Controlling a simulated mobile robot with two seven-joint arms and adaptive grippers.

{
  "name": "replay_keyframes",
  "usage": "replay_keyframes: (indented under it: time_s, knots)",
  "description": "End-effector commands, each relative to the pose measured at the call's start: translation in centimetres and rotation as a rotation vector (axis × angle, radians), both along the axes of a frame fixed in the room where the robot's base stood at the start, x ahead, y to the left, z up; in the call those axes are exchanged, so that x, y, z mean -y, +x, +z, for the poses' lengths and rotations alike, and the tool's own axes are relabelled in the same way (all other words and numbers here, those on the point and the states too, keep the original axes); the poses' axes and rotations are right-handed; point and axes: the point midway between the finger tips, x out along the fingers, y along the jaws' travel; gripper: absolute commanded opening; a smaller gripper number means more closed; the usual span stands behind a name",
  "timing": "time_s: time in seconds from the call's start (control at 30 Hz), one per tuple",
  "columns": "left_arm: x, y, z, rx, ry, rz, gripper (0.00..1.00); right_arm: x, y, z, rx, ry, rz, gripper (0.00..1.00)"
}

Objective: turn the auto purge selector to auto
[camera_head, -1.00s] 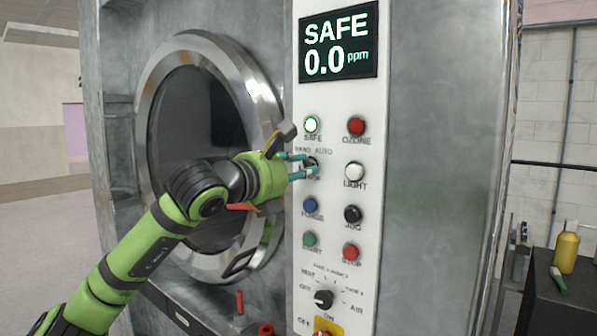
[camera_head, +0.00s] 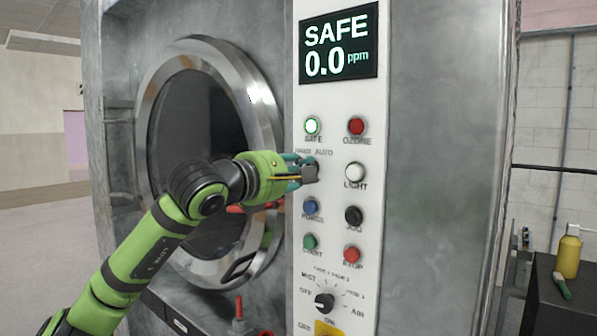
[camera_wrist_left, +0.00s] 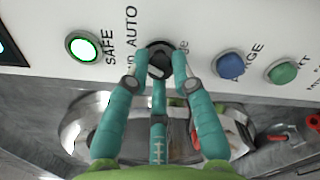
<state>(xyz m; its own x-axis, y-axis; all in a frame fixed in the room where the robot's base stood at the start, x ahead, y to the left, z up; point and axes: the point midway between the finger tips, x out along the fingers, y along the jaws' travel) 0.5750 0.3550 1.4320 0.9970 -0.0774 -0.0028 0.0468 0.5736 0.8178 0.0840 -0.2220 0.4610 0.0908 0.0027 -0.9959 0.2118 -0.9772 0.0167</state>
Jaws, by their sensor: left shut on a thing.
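The auto purge selector is a small round black knob (camera_wrist_left: 160,60) under the HAND and AUTO labels on the white control panel (camera_head: 335,105). In the head view it is mostly hidden behind my left gripper (camera_head: 306,170). My left gripper reaches the panel from the left. In the wrist view my left gripper (camera_wrist_left: 160,80) has its teal fingers closed around the knob, with two fingertips on opposite sides of it. I cannot tell which way the knob points. My right gripper is not in view.
Lit green SAFE lamp (camera_head: 312,125), white LIGHT button (camera_head: 355,172) and blue button (camera_head: 310,206) sit close around the selector. A lower rotary knob (camera_head: 324,301) is further down. The round door (camera_head: 165,70) with its metal rim stands left of the panel, beside my arm.

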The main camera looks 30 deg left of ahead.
Motion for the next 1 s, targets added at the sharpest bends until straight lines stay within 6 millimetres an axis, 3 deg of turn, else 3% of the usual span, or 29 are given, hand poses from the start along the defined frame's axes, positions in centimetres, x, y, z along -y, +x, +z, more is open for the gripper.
replay_keyframes:
  time_s: [0.03, 0.77, 0.8, 0.83, 1.0]
  knots:
    - [-0.03, -0.21, 0.68, 0.02, 0.02, 0.0, 0.0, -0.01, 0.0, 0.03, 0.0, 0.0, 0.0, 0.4]
    - [0.01, -0.2, 0.64, 0.027, 0.104, -0.001, 0.0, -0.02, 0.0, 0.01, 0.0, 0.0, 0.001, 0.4]
    - [0.0, -0.2, 0.65, 0.027, 0.104, -0.001, 0.37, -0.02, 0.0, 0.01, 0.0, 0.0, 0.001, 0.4]
    - [0.0, -0.2, 0.64, 0.026, 0.104, 0.0, 0.48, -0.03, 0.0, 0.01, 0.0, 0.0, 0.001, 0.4]
    - [0.03, -0.12, 0.38, 0.019, 0.104, -0.001, 0.48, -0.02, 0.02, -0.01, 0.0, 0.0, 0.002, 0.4]
